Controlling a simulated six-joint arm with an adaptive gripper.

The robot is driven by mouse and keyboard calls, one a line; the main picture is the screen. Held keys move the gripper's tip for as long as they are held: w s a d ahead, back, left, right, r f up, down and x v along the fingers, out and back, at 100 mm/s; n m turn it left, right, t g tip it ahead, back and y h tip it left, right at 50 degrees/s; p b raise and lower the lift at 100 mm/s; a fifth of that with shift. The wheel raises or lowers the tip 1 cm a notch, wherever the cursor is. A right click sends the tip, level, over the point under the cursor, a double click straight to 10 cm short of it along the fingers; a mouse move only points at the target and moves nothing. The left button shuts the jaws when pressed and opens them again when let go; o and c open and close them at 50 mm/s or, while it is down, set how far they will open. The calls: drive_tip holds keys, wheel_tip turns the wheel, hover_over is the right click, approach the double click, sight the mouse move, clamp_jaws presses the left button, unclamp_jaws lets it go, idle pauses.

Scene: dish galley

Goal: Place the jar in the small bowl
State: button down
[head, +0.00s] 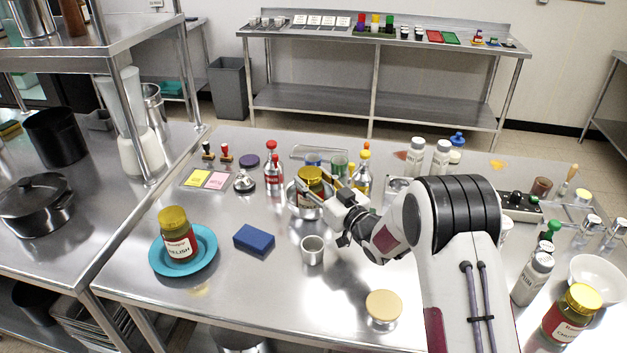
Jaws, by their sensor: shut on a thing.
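My gripper (334,202) is shut on a jar (310,186) with a yellow lid and a dark body, near the middle of the table. A small metal bowl (293,204) is directly below and around the jar's lower part in this view. I cannot tell whether the jar rests in the bowl or hangs just above it. The jar looks roughly upright. My gripper reaches it from the right, and the fingers hide part of the jar and the bowl's right side.
A relish jar (177,240) stands on a blue plate (207,262) at left. A blue sponge (254,239) and metal cup (312,249) are in front. Red-capped bottles (273,170) and a yellow-capped bottle (362,175) stand close behind. Another jar (571,315) and a white bowl (597,275) are at right.

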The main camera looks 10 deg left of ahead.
drive_tip(key=shift+r, duration=0.1)
drive_tip(key=c, duration=1.2)
unclamp_jaws()
drive_tip(key=shift+o, duration=0.2)
drive_tip(key=shift+d, duration=0.1)
drive_tip(key=shift+s+d, duration=0.35)
drive_tip(key=v, duration=1.1)
